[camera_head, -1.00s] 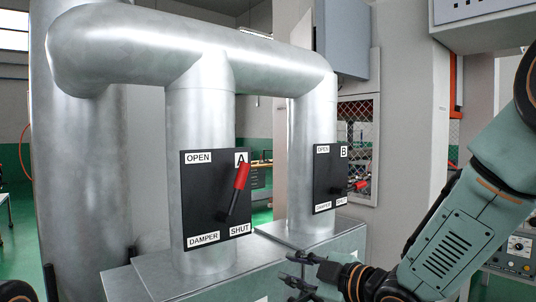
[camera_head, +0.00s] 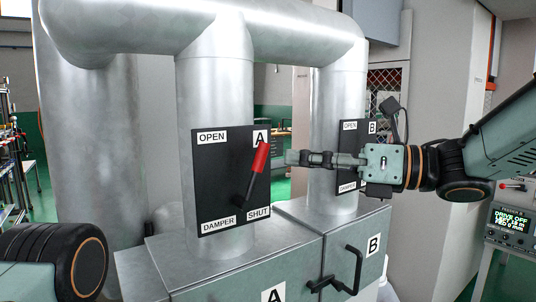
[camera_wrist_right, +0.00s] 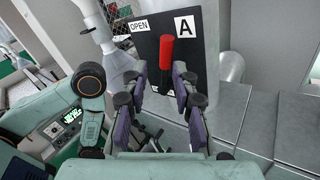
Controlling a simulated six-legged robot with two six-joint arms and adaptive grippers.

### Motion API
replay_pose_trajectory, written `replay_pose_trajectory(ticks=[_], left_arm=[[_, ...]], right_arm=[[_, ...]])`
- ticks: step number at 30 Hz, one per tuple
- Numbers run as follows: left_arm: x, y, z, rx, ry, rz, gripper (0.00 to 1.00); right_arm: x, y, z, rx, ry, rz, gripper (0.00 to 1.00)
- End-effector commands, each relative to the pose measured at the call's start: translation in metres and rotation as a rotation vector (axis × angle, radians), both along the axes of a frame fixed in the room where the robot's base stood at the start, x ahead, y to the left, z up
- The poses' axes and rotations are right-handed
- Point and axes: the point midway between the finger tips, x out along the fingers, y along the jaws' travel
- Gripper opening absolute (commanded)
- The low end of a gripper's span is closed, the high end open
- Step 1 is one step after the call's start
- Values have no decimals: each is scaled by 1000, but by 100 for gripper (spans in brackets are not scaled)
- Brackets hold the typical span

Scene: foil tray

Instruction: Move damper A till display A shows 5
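Damper A has a black plate (camera_head: 212,175) on the left duct, marked OPEN, SHUT and A. Its red-gripped lever (camera_head: 261,157) points up and slightly right, toward the A label. My right gripper (camera_head: 290,158) comes in from the right, its tips just right of the red grip. In the right wrist view, my right gripper (camera_wrist_right: 160,78) has its fingers spread, with the red grip (camera_wrist_right: 167,52) ahead between the tips and no clear contact. My left gripper is out of view.
Damper B's plate (camera_head: 350,135) stands behind my right gripper, partly covered by it. Grey cabinets (camera_head: 300,235) marked A and B jut out below the ducts, with a black handle (camera_head: 350,270) on the front. Silver ducts (camera_head: 213,95) rise behind the plates.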

Motion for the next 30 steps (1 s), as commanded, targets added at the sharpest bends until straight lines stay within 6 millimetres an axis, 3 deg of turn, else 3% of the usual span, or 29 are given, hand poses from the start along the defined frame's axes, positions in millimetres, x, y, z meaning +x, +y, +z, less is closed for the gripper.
replay_pose_trajectory(ticks=[15, 27, 30], left_arm=[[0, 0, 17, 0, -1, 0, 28], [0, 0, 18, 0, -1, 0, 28], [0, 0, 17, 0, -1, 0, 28]], right_arm=[[26, 56, 0, -1, 4, -4, 28], [29, 62, 0, 2, 4, -5, 28], [29, 62, 0, 2, 4, -5, 21]])
